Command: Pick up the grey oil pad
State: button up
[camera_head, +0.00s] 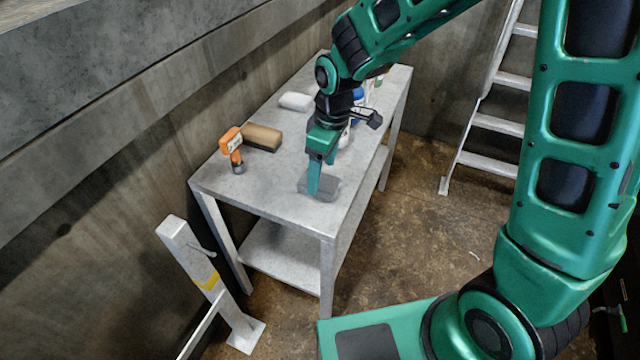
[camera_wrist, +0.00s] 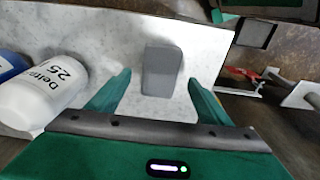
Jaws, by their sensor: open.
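The grey oil pad (camera_wrist: 161,72) lies flat on the light grey table top, between and ahead of my fingertips in the wrist view. In the head view the pad (camera_head: 325,190) is near the table's front corner, partly hidden behind a finger. My gripper (camera_head: 315,180) points down over the pad with its fingers to either side. In the wrist view my gripper (camera_wrist: 160,80) is open, with nothing between its fingers. I cannot tell how much height is left between the fingertips and the table.
On the table (camera_head: 270,195) are an orange-handled tool (camera_head: 231,142), a brown block (camera_head: 262,137) and a white roll-like item (camera_head: 295,101). A ladder (camera_head: 490,121) leans at the back. A concrete wall runs behind the table.

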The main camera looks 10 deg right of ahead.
aim_at(321, 181)
jog(key=f, duration=0.3)
jog(key=shift+w+a+f, duration=0.1)
jog(key=shift+a+f, duration=0.05)
jog(key=shift+a, duration=0.05)
jog(key=c, duration=1.1)
jog(key=shift+c, duration=0.2)
notch_tip(321, 181, up, 5)
jog(key=shift+a+f, duration=0.15)
jog(key=shift+f, duration=0.05)
jog(key=s+a+r, duration=0.4)
jog(key=a+r, duration=0.2)
jog(key=a, duration=0.4)
jog(key=shift+s+a+r, duration=0.2)
jog(key=shift+s+r, duration=0.05)
jog(key=shift+s, duration=0.15)
